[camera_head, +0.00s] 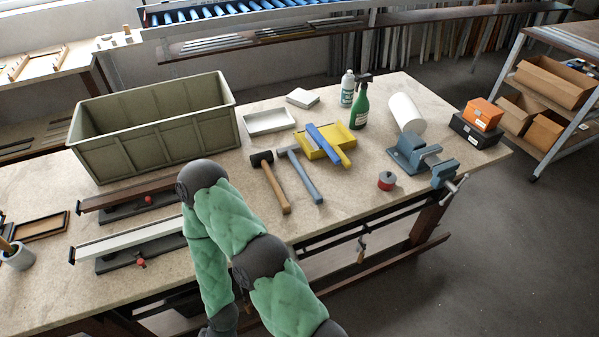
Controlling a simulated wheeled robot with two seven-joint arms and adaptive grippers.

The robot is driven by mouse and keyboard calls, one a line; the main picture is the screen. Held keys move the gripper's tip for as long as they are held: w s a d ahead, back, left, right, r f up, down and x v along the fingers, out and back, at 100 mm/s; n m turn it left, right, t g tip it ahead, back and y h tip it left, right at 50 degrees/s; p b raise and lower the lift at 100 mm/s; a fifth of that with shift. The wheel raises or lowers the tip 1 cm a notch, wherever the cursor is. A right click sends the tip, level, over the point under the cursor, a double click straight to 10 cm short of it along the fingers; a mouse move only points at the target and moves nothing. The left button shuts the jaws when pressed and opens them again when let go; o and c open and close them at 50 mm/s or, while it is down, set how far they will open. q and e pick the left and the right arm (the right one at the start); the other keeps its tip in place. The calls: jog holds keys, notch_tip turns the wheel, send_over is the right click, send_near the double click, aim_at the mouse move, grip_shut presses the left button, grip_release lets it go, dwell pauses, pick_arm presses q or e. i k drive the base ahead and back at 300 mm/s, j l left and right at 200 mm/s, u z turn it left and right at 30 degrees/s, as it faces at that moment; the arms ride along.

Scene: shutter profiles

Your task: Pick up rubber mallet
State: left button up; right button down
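The rubber mallet lies flat on the workbench, with a dark, blocky head (262,158) and a brown wooden handle (277,190) pointing toward the front edge. A hammer with a blue-grey handle (305,178) lies just to its right, roughly parallel and apart from it. One of my arms, in green padded sleeves with dark joints, rises from the bottom and bends to the left of the mallet without covering it. Neither of my grippers shows in the head view.
A large olive crate (160,150) stands at the back left. Two clamped profiles (135,237) lie at the left. A yellow tray (312,150) with a blue-handled brush, a green spray bottle (359,108) and a blue vise (410,155) are to the right. Bare bench surrounds the mallet's handle.

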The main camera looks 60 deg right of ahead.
aim_at(263, 158)
jog(key=l+z, duration=0.2)
jog(key=z, duration=1.55)
